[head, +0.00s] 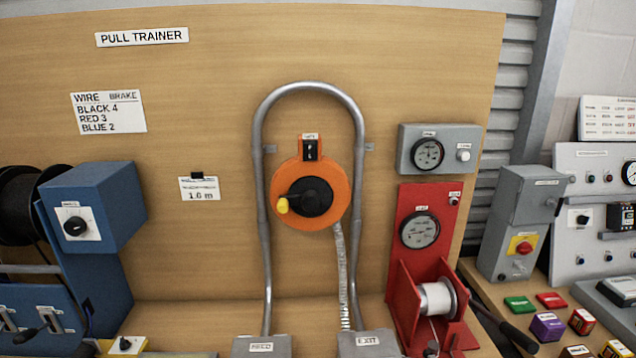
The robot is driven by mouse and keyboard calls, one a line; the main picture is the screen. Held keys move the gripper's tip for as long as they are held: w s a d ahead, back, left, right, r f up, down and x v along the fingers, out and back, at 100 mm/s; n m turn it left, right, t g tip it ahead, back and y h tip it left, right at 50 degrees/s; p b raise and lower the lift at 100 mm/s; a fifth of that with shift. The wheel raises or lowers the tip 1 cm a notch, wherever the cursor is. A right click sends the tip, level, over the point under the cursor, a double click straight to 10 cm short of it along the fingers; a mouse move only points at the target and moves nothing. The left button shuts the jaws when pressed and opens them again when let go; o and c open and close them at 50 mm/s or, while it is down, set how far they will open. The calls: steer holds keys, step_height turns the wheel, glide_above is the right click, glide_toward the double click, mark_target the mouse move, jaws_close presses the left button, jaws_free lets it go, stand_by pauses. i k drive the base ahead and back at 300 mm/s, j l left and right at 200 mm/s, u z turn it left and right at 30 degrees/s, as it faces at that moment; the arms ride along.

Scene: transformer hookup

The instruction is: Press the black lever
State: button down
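A black-gripped lever (508,330) sticks out at the lower right, beside the red winch stand (412,215), and slants down to the right. Another dark handle (30,333) shows low on the blue machine (112,205) at the left. I cannot tell which of the two is the task's black lever. My gripper is not in view.
A bent grey conduit (260,190) arches around an orange reel (282,178) with a yellow crank knob. Grey boxes marked FEED (262,346) and EXIT (368,343) stand below. Small coloured boxes (547,326) and a grey control box (515,225) are at the right.

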mark_target(23, 337)
steer(key=u, duration=1.3)
steer(key=k+j+z, duration=0.15)
steer(key=z, duration=0.15)
steer(key=k+j+z, duration=0.25)
steer(key=i+j, duration=0.05)
steer(key=j, duration=0.1)
